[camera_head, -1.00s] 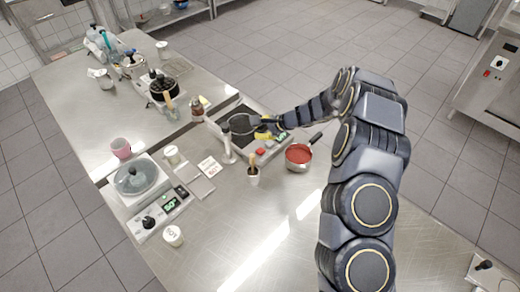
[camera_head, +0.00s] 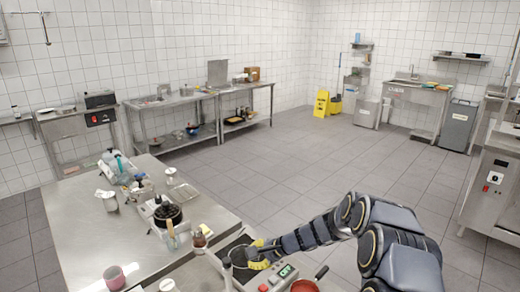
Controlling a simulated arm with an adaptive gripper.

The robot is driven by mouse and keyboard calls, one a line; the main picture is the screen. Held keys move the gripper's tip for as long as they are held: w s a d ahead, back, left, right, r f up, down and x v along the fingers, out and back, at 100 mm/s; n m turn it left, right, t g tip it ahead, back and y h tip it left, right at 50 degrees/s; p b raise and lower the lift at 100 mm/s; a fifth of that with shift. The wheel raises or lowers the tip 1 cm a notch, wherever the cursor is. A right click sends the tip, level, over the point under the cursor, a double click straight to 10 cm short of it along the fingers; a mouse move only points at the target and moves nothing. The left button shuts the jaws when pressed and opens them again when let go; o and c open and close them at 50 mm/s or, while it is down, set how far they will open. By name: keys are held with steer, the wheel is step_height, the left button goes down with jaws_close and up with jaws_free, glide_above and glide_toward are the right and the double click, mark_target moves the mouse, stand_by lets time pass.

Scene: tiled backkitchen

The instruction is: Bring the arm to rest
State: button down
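My arm (camera_head: 320,231) reaches from the lower right toward the steel worktable. Its far end, with my gripper (camera_head: 262,254), is beside a dark pan (camera_head: 240,262) on a hob with a lit green display (camera_head: 287,270). Yellow parts show at the gripper, small and partly overlapping the pan. I cannot make out whether the fingers are open or shut, or whether they touch the pan. A red-filled saucepan (camera_head: 304,287) is cut off at the bottom edge, to the right of the hob.
The worktable (camera_head: 85,225) holds a pink cup (camera_head: 114,277), a black pot (camera_head: 168,214) and bottles. Open tiled floor (camera_head: 300,170) lies beyond. A yellow wet-floor sign (camera_head: 321,103) and steel benches stand at the back. A steel appliance (camera_head: 495,190) stands at right.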

steer(key=s+a+r+n+g+h, duration=0.1)
steer(key=s+r+n+g, duration=0.1)
steer(key=s+r+n, duration=0.5)
steer(key=s+r+n+g, duration=0.15)
steer(key=s+r, duration=0.35)
steer(key=s, duration=0.6)
steer(key=s+d+n+h, duration=0.1)
steer(key=s+d+h, duration=0.1)
steer(key=s+d, duration=0.2)
steer(key=s+d+r+n+g+h, duration=0.1)
steer(key=s+d, duration=0.3)
steer(key=s, duration=0.6)
steer(key=s+d+n+g+h, duration=0.1)
steer(key=s+d+n+h, duration=0.1)
steer(key=s+d+h, duration=0.2)
steer(key=s, duration=0.3)
steer(key=shift+r+n, duration=0.35)
